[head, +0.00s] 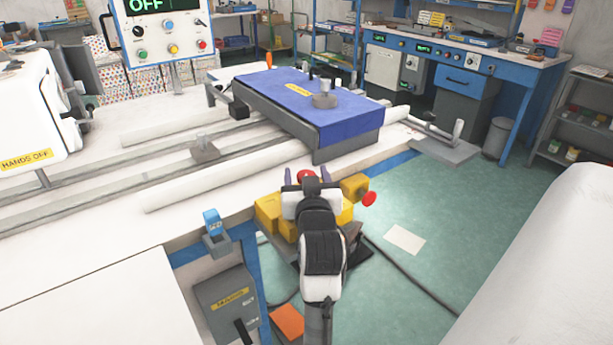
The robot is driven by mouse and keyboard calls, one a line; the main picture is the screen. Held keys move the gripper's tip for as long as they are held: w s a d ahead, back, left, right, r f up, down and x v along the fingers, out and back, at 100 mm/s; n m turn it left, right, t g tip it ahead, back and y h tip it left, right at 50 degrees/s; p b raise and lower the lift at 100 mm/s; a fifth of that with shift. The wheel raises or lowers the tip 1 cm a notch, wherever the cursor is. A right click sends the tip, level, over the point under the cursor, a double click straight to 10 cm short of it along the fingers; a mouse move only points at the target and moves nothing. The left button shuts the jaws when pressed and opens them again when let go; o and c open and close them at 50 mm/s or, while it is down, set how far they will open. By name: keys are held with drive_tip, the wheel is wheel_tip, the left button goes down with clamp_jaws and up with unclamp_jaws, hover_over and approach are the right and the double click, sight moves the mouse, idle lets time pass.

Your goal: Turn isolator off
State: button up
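A grey box (222,304) with a yellow label hangs below the table edge at the lower left. A black lever (242,332) on its front points down and to the right. It may be the isolator, but the label is too small to read. My gripper (307,174) is right of the box, over a yellow unit with red knobs. Two purple-grey fingers stand apart, one on each side of the wrist, with a red knob showing between them. I see nothing held, though the wrist hides part of the space. The gripper is clear of the grey box.
The yellow unit (268,214) has a red knob (369,199) on its right. A blue-topped block (300,92) sits on the white table (90,235). A control panel (160,28) shows OFF. A small blue-and-grey holder (213,228) stands above the box. Cables cross the green floor.

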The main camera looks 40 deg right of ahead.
drive_tip(key=p+v, duration=0.4)
drive_tip(key=v, duration=0.4)
drive_tip(key=shift+s+a+r+p, duration=0.2)
drive_tip(key=shift+s+r+p, duration=0.1)
drive_tip(key=shift+r, duration=0.15)
drive_tip(key=shift+s+a+y+p, duration=0.15)
drive_tip(key=shift+y+p, duration=0.15)
drive_tip(key=shift+p, duration=0.95)
drive_tip(key=p+v, duration=0.4)
drive_tip(key=shift+s+a+f, duration=0.2)
drive_tip(key=shift+s+f, duration=0.1)
drive_tip(key=shift+f, duration=0.1)
